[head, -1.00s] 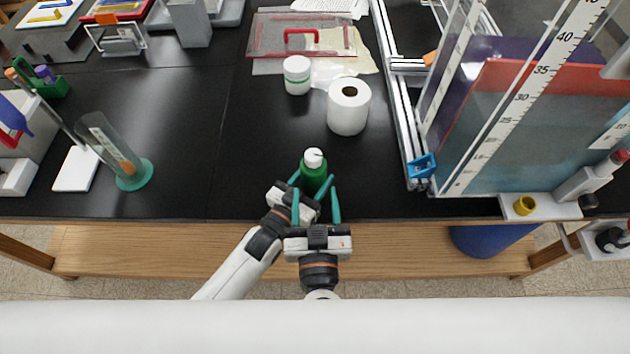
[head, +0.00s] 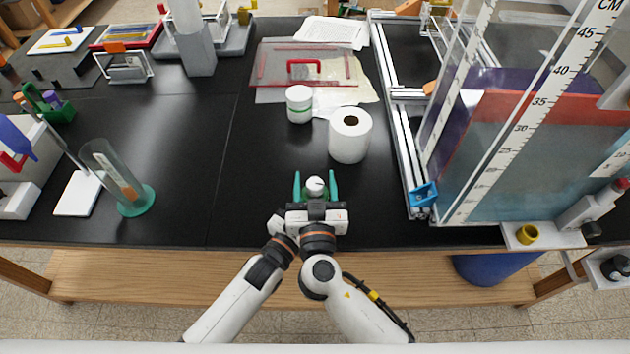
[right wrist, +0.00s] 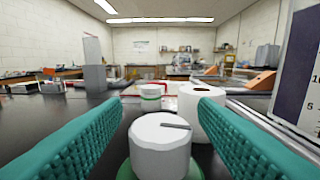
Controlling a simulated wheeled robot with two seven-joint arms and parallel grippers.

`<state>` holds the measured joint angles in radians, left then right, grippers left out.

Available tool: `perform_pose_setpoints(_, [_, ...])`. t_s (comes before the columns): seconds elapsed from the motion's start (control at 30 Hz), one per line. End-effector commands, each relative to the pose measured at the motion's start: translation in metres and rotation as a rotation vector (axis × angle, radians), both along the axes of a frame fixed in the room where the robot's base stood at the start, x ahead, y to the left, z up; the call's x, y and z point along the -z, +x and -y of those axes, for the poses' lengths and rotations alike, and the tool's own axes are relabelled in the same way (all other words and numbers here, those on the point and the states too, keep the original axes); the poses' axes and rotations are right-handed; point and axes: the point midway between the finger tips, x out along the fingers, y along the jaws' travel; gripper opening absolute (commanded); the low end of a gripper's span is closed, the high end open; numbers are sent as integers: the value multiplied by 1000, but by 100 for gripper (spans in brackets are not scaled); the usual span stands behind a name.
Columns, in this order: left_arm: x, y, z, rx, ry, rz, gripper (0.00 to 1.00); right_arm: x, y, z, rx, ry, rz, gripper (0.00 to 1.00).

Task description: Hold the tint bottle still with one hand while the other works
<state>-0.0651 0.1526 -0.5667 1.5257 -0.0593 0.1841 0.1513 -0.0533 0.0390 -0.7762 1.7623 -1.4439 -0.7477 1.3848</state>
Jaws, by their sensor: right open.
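The tint bottle (head: 316,187) is green with a white cap and stands near the table's front edge. In the head view mostly its cap shows, and my right gripper hides the body. In the right wrist view the cap (right wrist: 159,150) has a short dark mark on top. My right gripper (head: 315,176) is open, one teal finger on each side of the cap, with visible gaps. My left gripper (head: 279,222) is low beside the bottle, mostly hidden behind the right one. Its fingers cannot be made out.
A white paper roll (head: 350,136) and a white jar with a green band (head: 299,104) stand behind the bottle. A glass cylinder on a green base (head: 136,203) is at left. A rail frame with a ruled clear tank (head: 510,150) fills the right. Black table left of the bottle is clear.

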Motion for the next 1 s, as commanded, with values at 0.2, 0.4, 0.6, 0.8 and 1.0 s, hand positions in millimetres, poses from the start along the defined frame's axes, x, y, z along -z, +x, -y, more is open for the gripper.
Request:
perform_pose_setpoints(0.2, [0,0,0,0,1,-1,25,0,2,0,0,1,-1,54])
perform_pose_setpoints(0.4, [0,0,0,0,1,-1,25,0,2,0,0,0,-1,36])
perform_pose_setpoints(0.6, [0,0,0,0,1,-1,25,0,2,0,1,1,-1,9])
perform_pose_setpoints(0.8, [0,0,0,0,1,-1,25,0,3,-1,94,4,-3,8])
perform_pose_setpoints(1.0, [0,0,0,0,0,0,25,0,3,0,247,1,-3,8])
